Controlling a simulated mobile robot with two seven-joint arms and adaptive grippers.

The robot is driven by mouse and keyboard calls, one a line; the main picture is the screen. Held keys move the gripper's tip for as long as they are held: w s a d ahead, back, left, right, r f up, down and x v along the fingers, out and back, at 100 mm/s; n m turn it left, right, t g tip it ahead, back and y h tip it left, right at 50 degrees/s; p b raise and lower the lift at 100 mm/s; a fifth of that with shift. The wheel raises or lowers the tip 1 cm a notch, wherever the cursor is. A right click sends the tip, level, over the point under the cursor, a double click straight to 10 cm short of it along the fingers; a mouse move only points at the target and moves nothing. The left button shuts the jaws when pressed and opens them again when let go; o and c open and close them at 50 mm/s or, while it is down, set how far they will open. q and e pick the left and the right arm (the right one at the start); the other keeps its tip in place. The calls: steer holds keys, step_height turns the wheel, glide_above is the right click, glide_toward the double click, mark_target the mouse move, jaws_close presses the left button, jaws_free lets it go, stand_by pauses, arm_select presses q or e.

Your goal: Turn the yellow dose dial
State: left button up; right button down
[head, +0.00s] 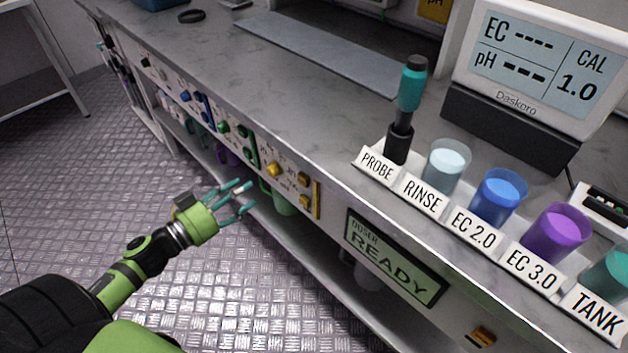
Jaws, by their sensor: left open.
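The yellow dose dial (275,169) is on the front panel below the counter edge, in the yellow-marked section at the right end of a row of coloured controls. Smaller yellow controls (304,181) sit just right of it. My left gripper (246,196) is open and empty, its teal fingers spread and pointing toward the panel. In the picture it is just below and left of the yellow dial; no contact shows. My right gripper is not in view.
Green and blue controls (222,127) continue left along the panel. The doser display (396,262) reads READY. Above, a probe (408,90) and labelled cups stand on the counter by a meter (545,65). Below is an open shelf holding containers.

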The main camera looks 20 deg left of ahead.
mark_target(270, 173)
arm_select(q)
steer(key=shift+r+x, duration=0.15)
steer(key=shift+x, duration=1.55)
steer(key=shift+r+x, duration=0.15)
steer(key=shift+x, duration=1.6)
steer(key=shift+d, duration=0.15)
jaws_close()
